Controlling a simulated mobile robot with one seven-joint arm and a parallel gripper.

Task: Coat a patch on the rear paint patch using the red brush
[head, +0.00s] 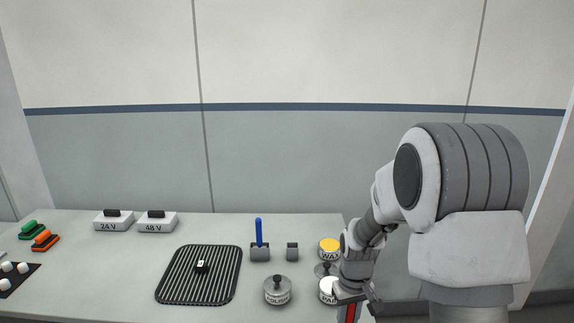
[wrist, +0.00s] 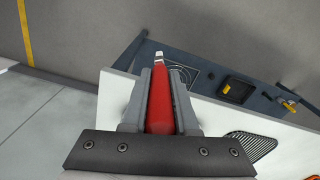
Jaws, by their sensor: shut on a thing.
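My gripper (head: 356,297) is at the right front end of the bench, pointing down. It is shut on the red brush (head: 350,314), whose lower part runs out of the head view. In the wrist view my gripper (wrist: 161,82) has the red brush (wrist: 160,105) between its two grey fingers, with a pale metal tip at the far end. A tin lettered "PA…" (head: 327,288) stands beside my gripper, partly hidden by it. I cannot make out the rear paint patch in either view.
A ribbed black mat (head: 178,280) lies mid-bench. The wrist view shows a dark blue-grey surface with a black tray (wrist: 237,91).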

